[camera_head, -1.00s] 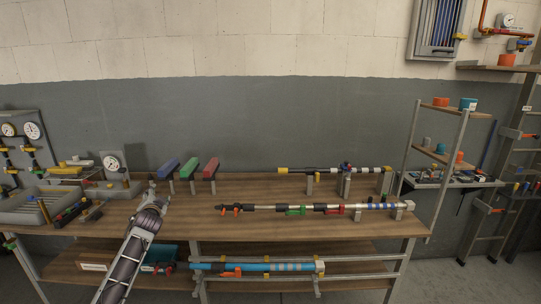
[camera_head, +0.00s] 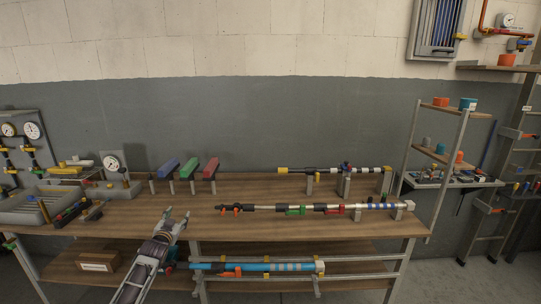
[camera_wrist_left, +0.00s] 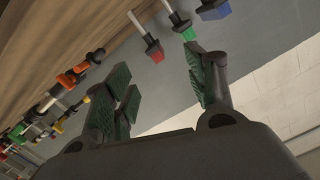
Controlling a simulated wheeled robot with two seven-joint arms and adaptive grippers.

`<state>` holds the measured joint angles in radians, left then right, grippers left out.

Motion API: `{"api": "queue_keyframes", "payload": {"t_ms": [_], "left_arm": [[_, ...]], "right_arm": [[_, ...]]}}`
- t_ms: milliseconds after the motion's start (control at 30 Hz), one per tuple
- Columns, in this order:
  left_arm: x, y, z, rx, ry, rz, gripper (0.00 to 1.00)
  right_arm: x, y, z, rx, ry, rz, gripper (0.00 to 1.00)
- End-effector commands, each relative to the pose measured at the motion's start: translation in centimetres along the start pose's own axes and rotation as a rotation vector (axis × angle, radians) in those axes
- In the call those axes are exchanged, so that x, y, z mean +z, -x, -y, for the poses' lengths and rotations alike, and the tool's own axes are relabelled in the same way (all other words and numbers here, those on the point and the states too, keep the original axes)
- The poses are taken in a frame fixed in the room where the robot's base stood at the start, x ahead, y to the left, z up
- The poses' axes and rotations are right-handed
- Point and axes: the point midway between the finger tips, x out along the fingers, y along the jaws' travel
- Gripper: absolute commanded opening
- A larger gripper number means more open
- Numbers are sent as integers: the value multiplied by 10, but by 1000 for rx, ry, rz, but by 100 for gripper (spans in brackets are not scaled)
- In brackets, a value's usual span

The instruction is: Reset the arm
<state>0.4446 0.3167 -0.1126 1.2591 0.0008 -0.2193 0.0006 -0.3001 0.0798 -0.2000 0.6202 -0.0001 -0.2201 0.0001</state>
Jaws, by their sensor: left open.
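My left gripper (camera_head: 176,219) is in front of the left part of the workbench (camera_head: 270,228) in the head view, with its arm coming up from the bottom edge. In the left wrist view its two dark, green-padded fingers (camera_wrist_left: 165,82) stand apart with nothing between them. My right gripper is not in view.
A long multi-coloured pole (camera_head: 330,207) lies on supports along the bench, right of the gripper. A blue pole (camera_head: 265,267) lies below it at the lower shelf. A grey tray (camera_head: 32,209) is at the left. A wooden box (camera_head: 97,261) sits on the lower shelf.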

Motion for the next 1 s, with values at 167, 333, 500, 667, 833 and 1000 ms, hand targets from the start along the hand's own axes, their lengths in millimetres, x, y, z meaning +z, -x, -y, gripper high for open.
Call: {"api": "queue_keyframes", "payload": {"t_ms": [167,333,500,667,833,1000], "left_arm": [[75,14,-31,35,8,104,56],[142,34,-58,65,14,199,56],[206,60,-85,95,21,292,56],[266,90,-110,124,25,380,56],[325,128,-136,154,30,472,56],[380,171,-160,183,34,564,56]], "right_arm": [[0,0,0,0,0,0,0],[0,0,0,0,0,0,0],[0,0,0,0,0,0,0],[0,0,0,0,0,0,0],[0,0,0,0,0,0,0],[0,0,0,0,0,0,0]]}}
